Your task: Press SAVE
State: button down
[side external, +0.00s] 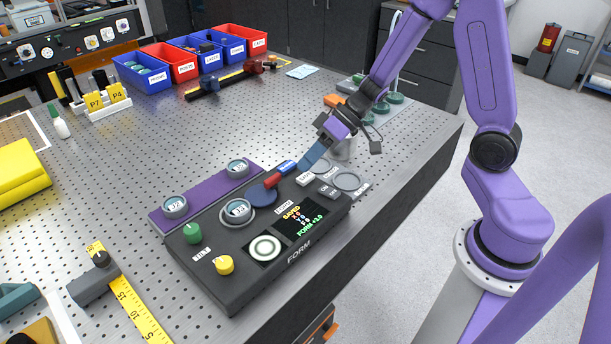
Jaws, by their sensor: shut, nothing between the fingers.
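The black FORM console (235,275) lies on the perforated table. Its small screen (299,218) shows "SAVED" in yellow, with coloured lines and "FORM +2.0" in green below. My gripper (304,168) is shut and empty, pointing down at the far end of the console close to this key. I cannot tell whether its tips touch anything.
Green (192,232) and yellow (224,265) knobs stand on the near left. Round dials (238,211) and light keys (328,191) are around. Bins (142,73) stand far back.

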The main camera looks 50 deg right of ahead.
jog(key=shift+r, duration=0.2)
jog(key=shift+r, duration=2.4)
jog(key=w+a+r+n+t+h, duration=0.1)
jog(key=w+a+r+t, duration=0.1)
jog(key=n+h, duration=0.2)
jog(key=h, duration=0.3)
send_near(310, 175)
jog(key=a+r, duration=0.3)
jog(key=a, duration=0.1)
jog(key=s+d+n+g+h, duration=0.1)
jog(key=s+n+g, duration=0.1)
jog(key=s, duration=0.7)
jog(key=s+d+f+n+g+h, duration=0.1)
jog(key=s+n+g, duration=0.2)
jog(key=s, duration=0.7)
jog(key=shift+d+g, duration=0.3)
jog(key=shift+d, duration=0.05)
jog(key=shift+w, duration=0.1)
